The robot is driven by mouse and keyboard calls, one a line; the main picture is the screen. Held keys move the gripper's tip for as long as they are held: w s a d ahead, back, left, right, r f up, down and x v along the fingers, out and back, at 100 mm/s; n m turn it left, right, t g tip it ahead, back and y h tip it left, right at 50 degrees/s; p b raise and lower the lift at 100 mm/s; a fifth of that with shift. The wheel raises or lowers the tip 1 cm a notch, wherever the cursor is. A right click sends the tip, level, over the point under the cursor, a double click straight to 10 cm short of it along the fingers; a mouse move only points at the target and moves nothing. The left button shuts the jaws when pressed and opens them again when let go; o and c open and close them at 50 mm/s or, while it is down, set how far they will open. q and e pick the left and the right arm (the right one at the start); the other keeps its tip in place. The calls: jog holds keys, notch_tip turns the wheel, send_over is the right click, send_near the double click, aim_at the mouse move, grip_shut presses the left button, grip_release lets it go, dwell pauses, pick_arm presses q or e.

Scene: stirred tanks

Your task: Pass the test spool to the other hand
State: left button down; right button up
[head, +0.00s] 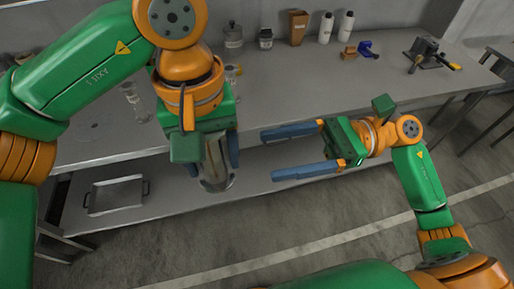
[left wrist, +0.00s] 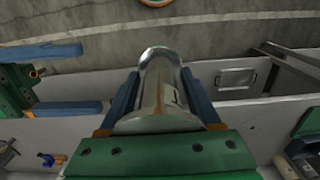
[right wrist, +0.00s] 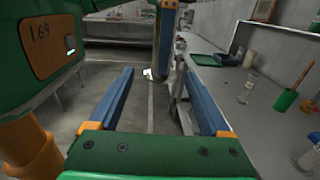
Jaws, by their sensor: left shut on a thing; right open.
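The test spool (head: 217,168) is a shiny metal cylinder with a wider flanged end. My left gripper (head: 213,160) points down and is shut on it, holding it in the air just in front of the bench edge. In the left wrist view the spool (left wrist: 160,92) sits between the two blue fingers. My right gripper (head: 270,155) is open and empty, to the right of the spool, with its fingers pointing left toward it and a gap between. In the right wrist view, part of my left gripper shows beyond the open fingers.
The steel bench (head: 300,95) carries bottles (head: 326,28), a brown container (head: 298,27), a blue object (head: 367,49) and a dark metal fixture (head: 425,52). A shallow tray (head: 116,195) lies on the lower shelf. The floor in front is clear.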

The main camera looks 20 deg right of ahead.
aim_at(206, 164)
pick_arm(q)
jog(key=shift+w, duration=0.1)
pick_arm(e)
jog(key=a, duration=0.8)
jog(key=w+a, duration=0.1)
jog(key=a, duration=0.3)
jog(key=shift+c, duration=0.8)
jog(key=shift+s, duration=0.1)
grip_shut()
pick_arm(q)
grip_release()
